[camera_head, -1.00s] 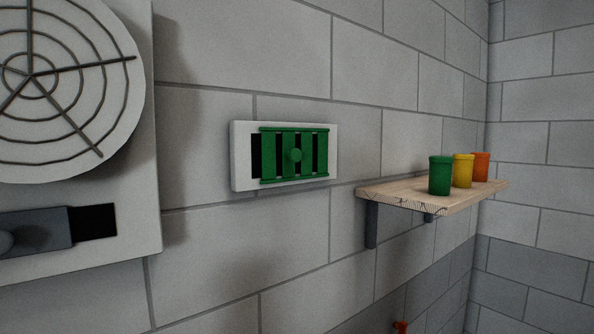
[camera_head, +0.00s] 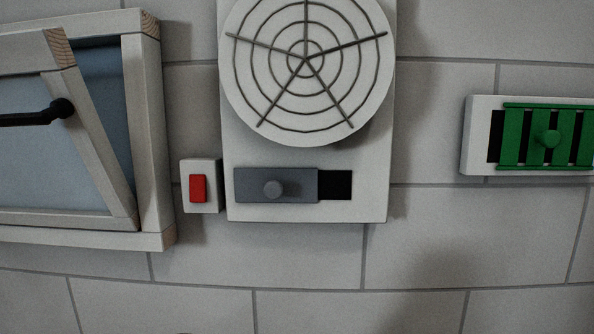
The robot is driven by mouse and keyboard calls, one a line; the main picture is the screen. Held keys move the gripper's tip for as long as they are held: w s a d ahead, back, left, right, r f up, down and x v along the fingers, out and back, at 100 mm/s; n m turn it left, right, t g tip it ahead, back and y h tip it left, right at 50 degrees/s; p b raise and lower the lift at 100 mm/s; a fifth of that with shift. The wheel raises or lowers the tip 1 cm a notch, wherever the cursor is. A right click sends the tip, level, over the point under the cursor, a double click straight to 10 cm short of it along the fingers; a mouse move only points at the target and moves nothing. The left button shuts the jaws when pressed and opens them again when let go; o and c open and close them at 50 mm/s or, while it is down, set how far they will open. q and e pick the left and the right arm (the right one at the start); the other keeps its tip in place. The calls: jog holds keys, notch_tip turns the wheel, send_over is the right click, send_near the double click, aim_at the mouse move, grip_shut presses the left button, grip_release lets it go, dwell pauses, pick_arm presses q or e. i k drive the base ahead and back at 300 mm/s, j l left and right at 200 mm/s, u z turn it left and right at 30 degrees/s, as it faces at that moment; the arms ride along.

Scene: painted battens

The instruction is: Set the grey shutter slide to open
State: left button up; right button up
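The grey shutter slide (camera_head: 295,185) is a flat grey plate with a round grey knob (camera_head: 272,188). It sits low on a pale panel (camera_head: 375,205), under a round fan grille (camera_head: 306,62). The slide lies to the left, and a dark opening (camera_head: 335,185) shows at its right end. What lies behind the plate is hidden. Neither of my grippers is in view.
A red rocker switch (camera_head: 198,188) on a white box is just left of the panel. A tilted wooden-framed window (camera_head: 150,130) with a black handle (camera_head: 40,115) is farther left. A green slatted vent (camera_head: 545,137) is at right. The wall below is clear.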

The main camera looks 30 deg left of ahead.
aim_at(251, 184)
jog(key=j+u, duration=0.25)
jog(key=u, duration=0.2)
jog(key=j+u, duration=0.2)
jog(key=u, duration=0.3)
jog(key=i, duration=0.05)
